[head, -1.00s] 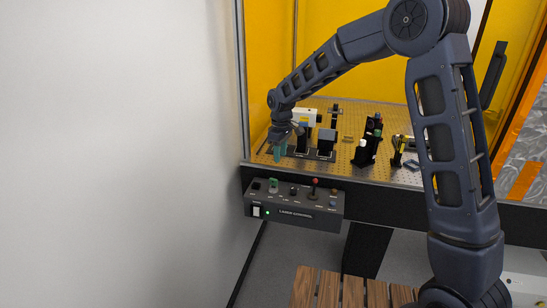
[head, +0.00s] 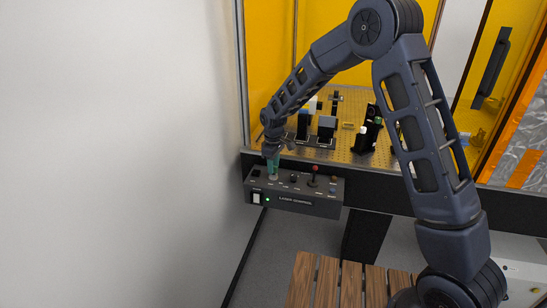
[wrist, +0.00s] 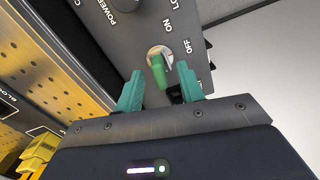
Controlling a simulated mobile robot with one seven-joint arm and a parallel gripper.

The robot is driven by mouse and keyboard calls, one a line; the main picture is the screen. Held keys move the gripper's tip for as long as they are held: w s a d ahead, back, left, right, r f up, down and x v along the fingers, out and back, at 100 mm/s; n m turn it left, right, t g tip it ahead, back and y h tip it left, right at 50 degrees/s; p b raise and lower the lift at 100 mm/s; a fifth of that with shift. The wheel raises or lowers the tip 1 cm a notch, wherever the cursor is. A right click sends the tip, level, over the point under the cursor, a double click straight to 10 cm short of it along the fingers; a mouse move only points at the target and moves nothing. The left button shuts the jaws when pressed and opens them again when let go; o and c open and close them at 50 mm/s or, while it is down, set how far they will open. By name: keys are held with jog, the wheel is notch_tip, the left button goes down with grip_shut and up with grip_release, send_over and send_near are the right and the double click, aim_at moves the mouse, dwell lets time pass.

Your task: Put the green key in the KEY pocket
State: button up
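The green key (wrist: 158,72) stands in a round silver switch on the laser control box (head: 310,207), next to ON and OFF lettering in the wrist view. My gripper (wrist: 160,85) is open, with its two teal fingers apart, one on each side of the key. No contact with the key shows. In the head view my gripper (head: 272,168) is low over the left part of the control box and mostly hides the key. No pocket with a readable KEY label shows in either view.
A perforated yellow optical table (head: 345,140) with several dark mounts lies behind the control box. A red-topped lever (head: 314,177) stands on the box right of my gripper. A white wall is close on the left. A slatted wooden surface (head: 325,280) is in front.

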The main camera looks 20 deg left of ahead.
jog(key=shift+f, duration=0.55)
grip_shut()
jog(key=shift+r, duration=0.15)
jog(key=shift+r, duration=3)
